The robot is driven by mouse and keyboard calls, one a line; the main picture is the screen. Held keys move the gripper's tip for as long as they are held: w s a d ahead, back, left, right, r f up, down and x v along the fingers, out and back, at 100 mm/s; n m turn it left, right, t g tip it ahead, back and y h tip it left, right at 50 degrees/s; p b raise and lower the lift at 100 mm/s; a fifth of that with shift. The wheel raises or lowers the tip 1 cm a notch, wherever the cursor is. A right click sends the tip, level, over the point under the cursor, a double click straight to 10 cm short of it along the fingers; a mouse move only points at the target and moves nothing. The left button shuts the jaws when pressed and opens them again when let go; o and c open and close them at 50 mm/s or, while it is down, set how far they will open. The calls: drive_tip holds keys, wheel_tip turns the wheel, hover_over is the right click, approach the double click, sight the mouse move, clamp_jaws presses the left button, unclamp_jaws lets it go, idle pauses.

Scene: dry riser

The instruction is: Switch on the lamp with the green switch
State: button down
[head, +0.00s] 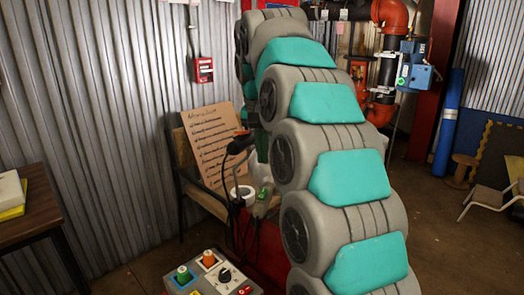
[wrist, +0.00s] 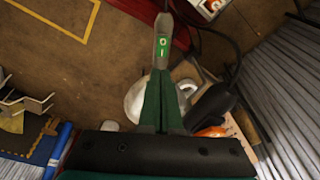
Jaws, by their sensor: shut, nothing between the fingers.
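The green switch (wrist: 162,47) is a small green rocker marked O and I on a grey elongated body with a cord. In the head view the green switch (head: 263,192) shows low beside my arm, partly hidden. My gripper (wrist: 159,74) is shut and empty, its dark green fingers pointing at the grey body just short of the rocker in the wrist view. I cannot tell whether they touch it. A black object with an orange part (wrist: 212,108) lies beside the fingers; it also shows in the head view (head: 240,143). I cannot tell which thing is the lamp or whether it is lit.
A white round object (head: 243,193) sits near the switch. A cardboard notice (head: 213,147) leans on a wooden bench. A control box (head: 211,275) with coloured knobs stands in front. A dark table (head: 30,215) is at left, red pipes (head: 390,18) at back right. Floor at right is partly free.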

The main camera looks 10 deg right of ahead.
hover_over(263, 195)
drive_tip(key=f, duration=0.7)
drive_tip(key=shift+w+d+f+p, duration=0.15)
drive_tip(key=shift+w+f+p, duration=0.15)
drive_tip(key=shift+f, duration=0.1)
drive_tip(key=shift+w+f, duration=0.15)
drive_tip(key=shift+f, duration=0.7)
drive_tip(key=shift+d, duration=0.1)
drive_tip(key=shift+f, duration=0.1)
drive_tip(key=shift+w+d+f, duration=0.1)
drive_tip(key=shift+w+f, duration=0.05)
drive_tip(key=shift+f, duration=0.1)
drive_tip(key=shift+s+a+f+b, duration=0.1)
drive_tip(key=shift+s+a+b, duration=0.15)
drive_tip(key=shift+s, duration=0.2)
drive_tip(key=shift+s+a+f+b, duration=0.1)
drive_tip(key=shift+s+a+b, duration=0.05)
drive_tip(key=shift+s+b, duration=0.2)
